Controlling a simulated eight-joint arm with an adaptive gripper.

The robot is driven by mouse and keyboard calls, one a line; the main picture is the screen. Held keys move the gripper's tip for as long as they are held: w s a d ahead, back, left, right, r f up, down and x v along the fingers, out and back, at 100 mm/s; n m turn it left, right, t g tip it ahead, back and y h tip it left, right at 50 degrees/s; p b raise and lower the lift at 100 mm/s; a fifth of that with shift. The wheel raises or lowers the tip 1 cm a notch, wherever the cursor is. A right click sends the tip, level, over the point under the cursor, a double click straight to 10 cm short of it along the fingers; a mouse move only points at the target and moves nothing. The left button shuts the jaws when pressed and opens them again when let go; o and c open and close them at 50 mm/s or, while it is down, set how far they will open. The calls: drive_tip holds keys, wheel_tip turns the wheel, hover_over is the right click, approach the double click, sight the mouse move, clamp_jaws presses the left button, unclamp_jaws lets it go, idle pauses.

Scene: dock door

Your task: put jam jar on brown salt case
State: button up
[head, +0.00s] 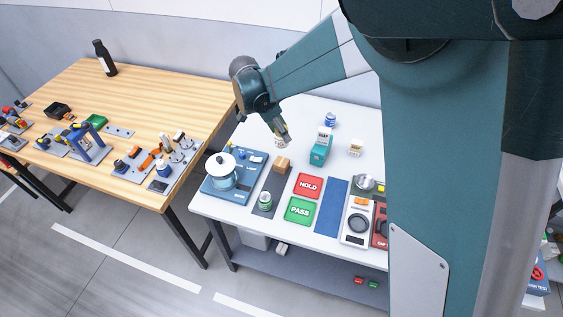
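A small brown box (282,164), which looks like the brown salt case, stands on the white table at the left-middle. My gripper (282,139) points down just above and behind it. Something small and pale shows at the fingertips, but it is too small to tell whether it is a held jar or part of the fingers. I cannot pick out the jam jar for certain. A small green and white container (265,201) stands on a dark mat in front of the brown box.
A teal box (321,148), a blue can (330,120) and a pale item (355,148) stand behind. A wooden table (150,95) is left.

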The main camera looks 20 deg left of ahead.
sight(281, 143)
drive_tip(key=shift+s, duration=0.1)
idle(0.3)
drive_tip(key=shift+f, duration=3.15)
drive_tip(key=shift+f, duration=1.85)
drive_tip(key=shift+f, duration=0.2)
drive_tip(key=o, duration=1)
drive_tip(key=shift+r, duration=0.15)
drive_tip(key=shift+r, duration=0.15)
drive_tip(key=v, duration=1.1)
drive_tip(key=shift+s+a+r, duration=0.1)
drive_tip(key=shift+r, duration=0.25)
